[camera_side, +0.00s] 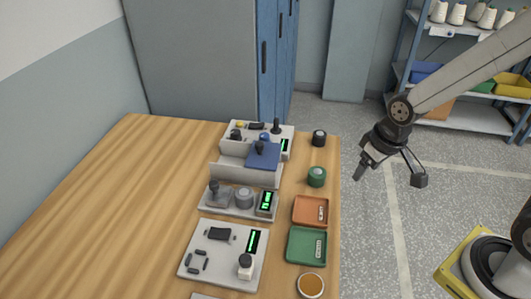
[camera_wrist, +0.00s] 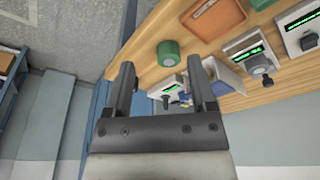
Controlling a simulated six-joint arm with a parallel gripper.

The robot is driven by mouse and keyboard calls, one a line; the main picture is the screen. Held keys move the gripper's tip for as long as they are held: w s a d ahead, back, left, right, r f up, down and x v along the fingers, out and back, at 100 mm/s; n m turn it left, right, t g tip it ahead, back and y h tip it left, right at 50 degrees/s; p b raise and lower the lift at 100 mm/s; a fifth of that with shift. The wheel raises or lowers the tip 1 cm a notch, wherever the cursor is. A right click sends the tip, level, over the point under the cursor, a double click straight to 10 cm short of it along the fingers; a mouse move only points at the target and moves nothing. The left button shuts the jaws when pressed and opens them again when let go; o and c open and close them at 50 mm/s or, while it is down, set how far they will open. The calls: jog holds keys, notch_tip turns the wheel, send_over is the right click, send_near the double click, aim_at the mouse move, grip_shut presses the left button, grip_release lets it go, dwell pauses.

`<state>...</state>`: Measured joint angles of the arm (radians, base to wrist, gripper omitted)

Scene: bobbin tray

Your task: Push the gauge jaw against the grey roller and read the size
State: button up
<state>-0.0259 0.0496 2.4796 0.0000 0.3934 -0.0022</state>
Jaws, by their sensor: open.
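The gauge (camera_side: 232,212) is a light grey base on the table in the side view. The grey roller (camera_side: 244,196) stands upright on it, between the gauge jaw (camera_side: 215,195) on the left and a lit green display (camera_side: 266,203) on the right. The jaw appears apart from the roller. The display's digits are too small to read. My gripper (camera_side: 362,172) is open and empty, out beyond the table's right edge and away from the gauge. In the wrist view my gripper (camera_wrist: 162,76) shows two spread fingers with nothing between them.
A green roll (camera_side: 317,177), a black roll (camera_side: 319,138), an orange tray (camera_side: 310,211) and a green tray (camera_side: 307,246) line the table's right edge. The table's left side is clear.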

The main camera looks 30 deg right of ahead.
jog(key=w+a+r+n, duration=0.15)
jog(key=w+a, duration=0.35)
jog(key=w, duration=0.5)
jog(key=n+g, duration=0.3)
jog(key=n, duration=0.1)
send_over(214, 182)
jog(key=shift+s+d+f, duration=0.1)
jog(key=shift+d+f, duration=0.2)
jog(key=shift+f, duration=0.45)
jog(key=shift+a, duration=0.4)
jog(key=shift+f, duration=0.15)
jog(key=shift+f, duration=3.8)
jog(key=c, duration=0.8)
